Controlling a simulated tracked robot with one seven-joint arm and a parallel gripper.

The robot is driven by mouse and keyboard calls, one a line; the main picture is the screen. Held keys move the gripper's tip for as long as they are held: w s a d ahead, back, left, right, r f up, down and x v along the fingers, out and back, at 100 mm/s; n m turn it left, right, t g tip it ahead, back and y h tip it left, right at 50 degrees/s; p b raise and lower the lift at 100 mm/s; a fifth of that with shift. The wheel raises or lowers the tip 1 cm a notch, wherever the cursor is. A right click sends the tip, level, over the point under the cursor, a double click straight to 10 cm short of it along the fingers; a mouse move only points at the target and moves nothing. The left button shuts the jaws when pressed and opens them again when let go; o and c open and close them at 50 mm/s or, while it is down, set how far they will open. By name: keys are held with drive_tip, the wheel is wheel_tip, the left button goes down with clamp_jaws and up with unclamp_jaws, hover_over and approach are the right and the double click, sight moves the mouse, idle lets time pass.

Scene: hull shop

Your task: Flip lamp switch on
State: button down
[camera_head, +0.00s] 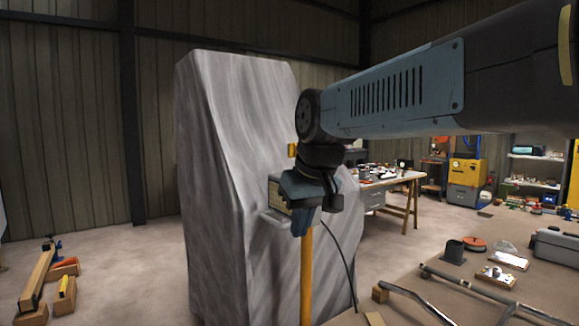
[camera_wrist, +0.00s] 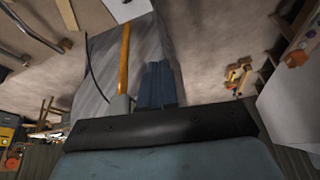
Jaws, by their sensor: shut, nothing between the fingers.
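A small grey box (camera_head: 274,196) with a pale front stands before a tall grey draped shape, on a yellow post (camera_head: 307,275). A black cable hangs beside it. I cannot make out a switch lever; my gripper covers part of the box. My gripper (camera_head: 302,228) is at the box's right side, fingers pointing down in the head view. In the wrist view its blue fingers (camera_wrist: 157,72) are together and empty. There the grey box (camera_wrist: 121,106) and the yellow post (camera_wrist: 124,60) show just left of the fingers. I cannot tell whether they touch.
The tall grey draped shape (camera_head: 215,170) stands right behind the box. A bench (camera_head: 430,290) with metal tubes and small items is at the lower right. Wooden blocks (camera_head: 62,285) lie on the floor at left. A worktable (camera_head: 400,180) stands further back.

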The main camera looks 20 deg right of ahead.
drive_tip(key=w+d+r+n+g, duration=0.1)
drive_tip(key=w+d+r+g, duration=0.1)
drive_tip(key=w+d+r, duration=0.4)
drive_tip(key=w+d+r+n+g+y, duration=0.1)
drive_tip(key=w+d+r, duration=0.6)
drive_tip(key=w+r, duration=0.8)
drive_tip(key=shift+g, duration=0.9)
drive_tip(key=shift+d, duration=0.1)
drive_tip(key=f, duration=0.4)
drive_tip(key=a+f, duration=0.1)
drive_tip(key=f, duration=0.4)
drive_tip(key=a+f, duration=0.1)
drive_tip(key=f, duration=0.4)
drive_tip(key=shift+s, duration=0.15)
